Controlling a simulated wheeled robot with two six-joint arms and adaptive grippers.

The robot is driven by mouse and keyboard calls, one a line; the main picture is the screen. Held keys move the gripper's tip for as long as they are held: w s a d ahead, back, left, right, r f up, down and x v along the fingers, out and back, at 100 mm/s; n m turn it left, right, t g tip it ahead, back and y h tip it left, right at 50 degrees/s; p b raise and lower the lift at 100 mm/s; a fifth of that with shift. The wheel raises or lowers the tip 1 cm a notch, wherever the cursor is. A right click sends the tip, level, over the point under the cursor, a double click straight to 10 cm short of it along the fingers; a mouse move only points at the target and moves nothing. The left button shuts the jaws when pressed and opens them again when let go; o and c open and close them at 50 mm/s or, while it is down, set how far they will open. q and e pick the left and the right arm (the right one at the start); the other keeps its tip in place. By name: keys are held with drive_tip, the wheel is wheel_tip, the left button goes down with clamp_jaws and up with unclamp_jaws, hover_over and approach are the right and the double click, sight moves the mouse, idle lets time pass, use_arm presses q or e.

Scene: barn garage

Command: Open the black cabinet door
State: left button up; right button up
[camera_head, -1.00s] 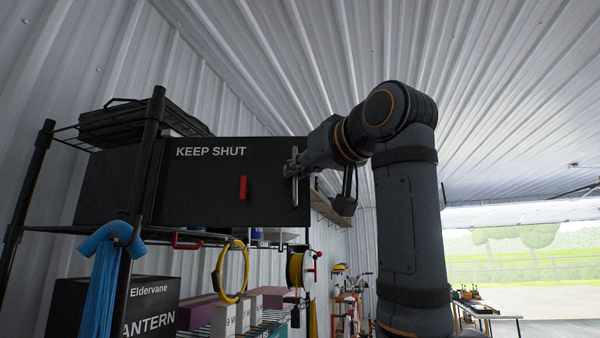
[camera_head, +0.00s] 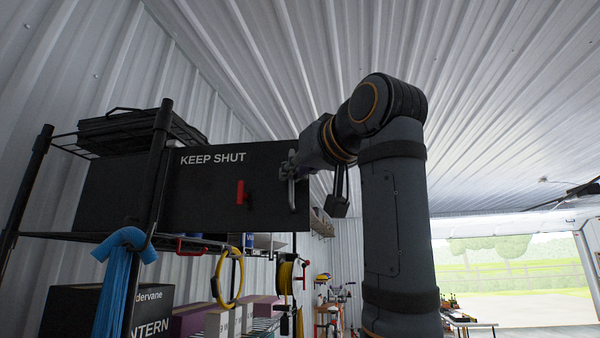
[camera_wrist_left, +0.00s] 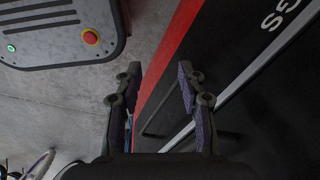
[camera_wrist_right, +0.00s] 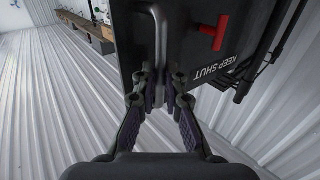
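The black cabinet door (camera_head: 220,205), lettered KEEP SHUT with a red T-shaped latch (camera_head: 241,192), stands swung out from the black cabinet on the rack. Its metal bar handle (camera_head: 291,180) is near the right edge. My right gripper (camera_head: 288,172) is at that handle. In the right wrist view, the fingers (camera_wrist_right: 160,92) close around the handle bar (camera_wrist_right: 160,45), and the door (camera_wrist_right: 190,50) lies just beyond. My left gripper (camera_wrist_left: 155,85) is open and empty, away from the door, above the floor and a black and red surface. The cabinet interior is hidden.
A black case (camera_head: 125,130) lies on top of the rack. Below hang a blue cloth (camera_head: 118,280), a yellow cable coil (camera_head: 228,275) and a reel (camera_head: 287,272), near several boxes. A work table (camera_head: 470,324) is far right, beside the open garage doorway.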

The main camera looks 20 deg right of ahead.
drive_tip(key=shift+o, duration=1.1)
drive_tip(key=shift+a, duration=0.35)
drive_tip(key=shift+o, duration=1)
drive_tip(key=shift+w+a, duration=0.1)
drive_tip(key=shift+a, duration=0.45)
drive_tip(key=shift+d, duration=0.5)
drive_tip(key=v, duration=0.7)
drive_tip(key=shift+s, duration=0.3)
drive_tip(key=shift+w, duration=0.1)
drive_tip(key=shift+d, duration=0.1)
